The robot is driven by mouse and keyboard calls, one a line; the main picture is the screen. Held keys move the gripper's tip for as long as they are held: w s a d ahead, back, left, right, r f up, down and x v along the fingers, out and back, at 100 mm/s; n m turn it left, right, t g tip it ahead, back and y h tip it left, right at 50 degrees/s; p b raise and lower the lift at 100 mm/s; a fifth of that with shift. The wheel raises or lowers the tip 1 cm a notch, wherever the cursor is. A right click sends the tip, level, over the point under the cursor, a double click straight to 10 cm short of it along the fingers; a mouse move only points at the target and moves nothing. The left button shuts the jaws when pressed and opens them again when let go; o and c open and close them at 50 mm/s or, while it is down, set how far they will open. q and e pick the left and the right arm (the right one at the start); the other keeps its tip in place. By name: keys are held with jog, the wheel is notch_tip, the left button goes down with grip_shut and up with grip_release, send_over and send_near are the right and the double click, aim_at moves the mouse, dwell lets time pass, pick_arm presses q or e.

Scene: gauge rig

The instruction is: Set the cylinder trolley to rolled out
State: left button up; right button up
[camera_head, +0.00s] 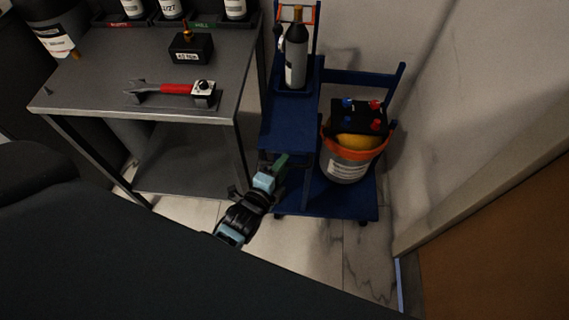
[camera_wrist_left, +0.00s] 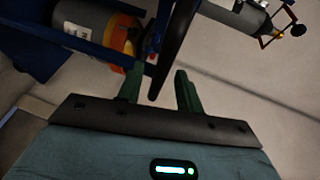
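The blue cylinder trolley (camera_head: 290,135) stands right of the grey workbench, close to the wall. A dark grey cylinder (camera_head: 296,55) with a brass-coloured top stands upright on its upper level; it also shows in the left wrist view (camera_wrist_left: 240,14). My left gripper (camera_head: 279,172) is at the trolley's near side, below the upper deck. In the left wrist view, its green fingers (camera_wrist_left: 159,92) are apart, with a dark bar (camera_wrist_left: 178,45) passing between or just beyond them; I cannot tell if they touch it. My right gripper is not in view.
The workbench (camera_head: 100,60) carries a red-handled tool (camera_head: 175,89) and a small black box (camera_head: 190,48). Tiled floor (camera_head: 320,245) is clear before the trolley.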

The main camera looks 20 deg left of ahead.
pick_arm(q)
jog(key=shift+x, duration=0.8)
jog(key=shift+c, duration=0.4)
grip_shut()
